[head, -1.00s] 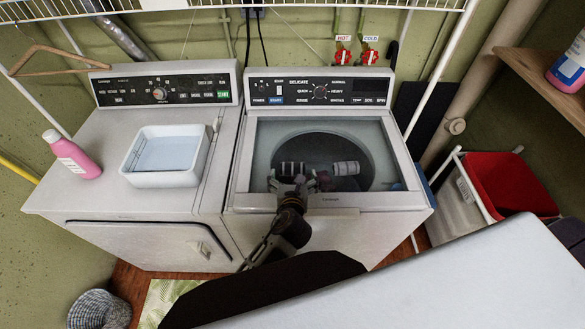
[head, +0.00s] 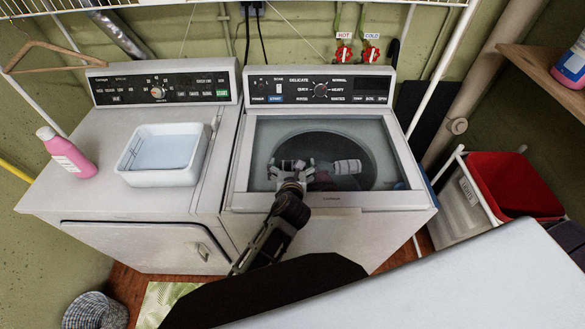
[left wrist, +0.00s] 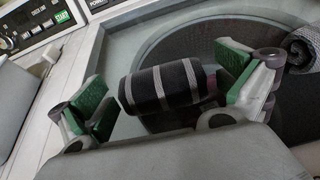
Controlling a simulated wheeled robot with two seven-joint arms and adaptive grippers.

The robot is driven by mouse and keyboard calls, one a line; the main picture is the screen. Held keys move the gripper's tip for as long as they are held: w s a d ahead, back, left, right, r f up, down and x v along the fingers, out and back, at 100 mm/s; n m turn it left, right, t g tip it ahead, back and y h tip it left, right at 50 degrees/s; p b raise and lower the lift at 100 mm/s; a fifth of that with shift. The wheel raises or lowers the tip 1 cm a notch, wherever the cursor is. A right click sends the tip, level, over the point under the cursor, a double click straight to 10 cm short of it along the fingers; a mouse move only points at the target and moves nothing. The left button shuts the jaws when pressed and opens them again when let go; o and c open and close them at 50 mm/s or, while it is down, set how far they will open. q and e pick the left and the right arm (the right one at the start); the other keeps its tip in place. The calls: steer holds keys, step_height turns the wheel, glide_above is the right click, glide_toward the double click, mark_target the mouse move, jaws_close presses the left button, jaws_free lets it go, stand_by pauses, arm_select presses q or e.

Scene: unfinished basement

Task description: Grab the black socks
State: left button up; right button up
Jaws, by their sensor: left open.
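The black socks (left wrist: 172,86), a rolled bundle with grey stripes, show in the left wrist view between the two green-padded fingers of my left gripper (left wrist: 168,98). The gripper is open, and a gap shows at the left finger; contact at the right finger is unclear. In the head view my left gripper (head: 291,168) reaches over the front rim of the washing machine (head: 330,232) into its opening and mostly hides the black socks. My right gripper is not in view.
A grey-and-white striped bundle (head: 346,167) lies right of my gripper at the washer opening. A white basin (head: 165,178) and pink bottle (head: 68,153) stand on the dryer at left. A red-lined hamper (head: 515,185) stands at right.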

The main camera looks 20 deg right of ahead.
mark_target(292, 164)
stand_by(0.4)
arm_select(q)
steer(key=c, duration=1.1)
steer(key=shift+r, duration=0.15)
steer(key=shift+r, duration=4.9)
